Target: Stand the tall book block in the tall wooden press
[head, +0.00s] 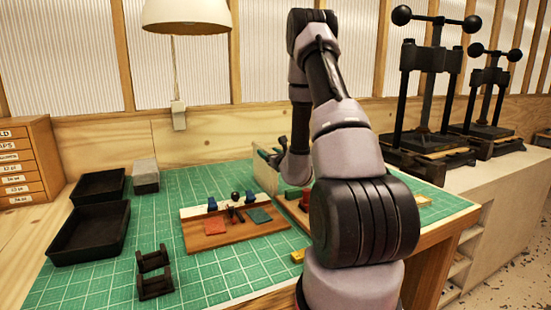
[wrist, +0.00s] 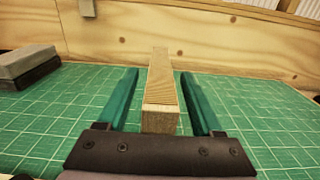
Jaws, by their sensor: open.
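My gripper (wrist: 160,75) is open in the wrist view, its teal fingers on either side of a long pale wooden piece (wrist: 161,115). Gaps show on both sides of it. In the head view my gripper (head: 266,154) is low over the bench, beside an upright pale board (head: 264,180). I cannot tell whether the wooden piece is the tall book block or part of the press. A small dark frame with uprights (head: 154,274) stands at the front left of the mat. My arm hides part of the bench.
A wooden board (head: 205,243) bears red, teal and blue pieces. A second board with red and green blocks (head: 293,194) is partly behind my arm. Black trays (head: 92,232) and a grey block (head: 145,171) are at left; the block also shows in the wrist view (wrist: 27,60). Large black presses (head: 430,90) stand right.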

